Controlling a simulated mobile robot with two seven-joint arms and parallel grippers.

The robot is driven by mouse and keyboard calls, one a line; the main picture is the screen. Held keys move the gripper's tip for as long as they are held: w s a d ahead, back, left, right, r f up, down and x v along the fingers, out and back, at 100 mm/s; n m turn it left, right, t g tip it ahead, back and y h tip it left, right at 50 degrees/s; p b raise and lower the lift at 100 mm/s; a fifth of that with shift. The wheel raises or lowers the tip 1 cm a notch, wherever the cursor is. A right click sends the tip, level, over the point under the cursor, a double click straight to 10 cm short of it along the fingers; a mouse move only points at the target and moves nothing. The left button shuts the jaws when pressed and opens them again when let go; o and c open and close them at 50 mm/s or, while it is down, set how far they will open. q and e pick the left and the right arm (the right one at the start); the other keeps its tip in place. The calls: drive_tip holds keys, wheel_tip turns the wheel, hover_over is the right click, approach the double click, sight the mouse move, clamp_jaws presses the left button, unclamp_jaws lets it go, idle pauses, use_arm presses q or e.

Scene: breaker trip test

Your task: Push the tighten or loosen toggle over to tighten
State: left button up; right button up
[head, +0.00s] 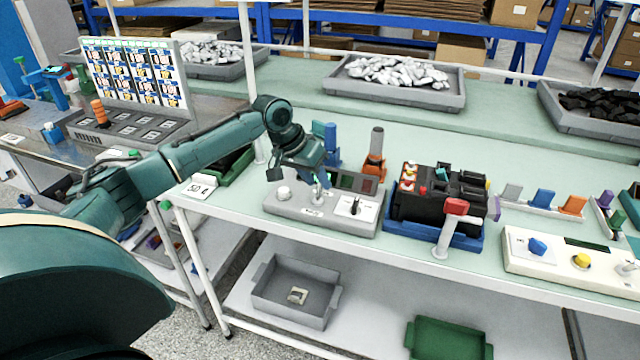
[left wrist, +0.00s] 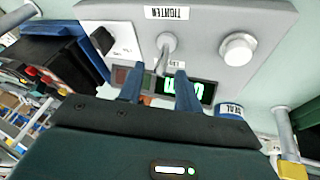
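The grey control box (head: 335,222) stands on the bench. Its toggle (head: 318,198) is a metal lever on a round base, also seen in the left wrist view (left wrist: 166,42). The TIGHTEN label (left wrist: 167,13) is on the box's front side; a second label (left wrist: 176,64), partly covered, is on the display side. The lever appears to lean toward the display side, away from TIGHTEN. My left gripper (head: 316,184) is over the box; in the wrist view its blue fingers (left wrist: 158,80) are apart on either side of the lever's end. Contact cannot be told. My right gripper is out of view.
The box also carries a white round knob (left wrist: 238,49), a black selector (head: 355,206) and a lit green display (left wrist: 202,90). A black breaker in a blue tray (head: 432,234) stands close on the right. An orange-based tool (head: 374,165) stands behind the box.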

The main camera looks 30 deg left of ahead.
sight(319, 192)
use_arm(q)
drive_tip(key=shift+x, duration=1.3)
drive_tip(key=shift+c, duration=0.4)
clamp_jaws()
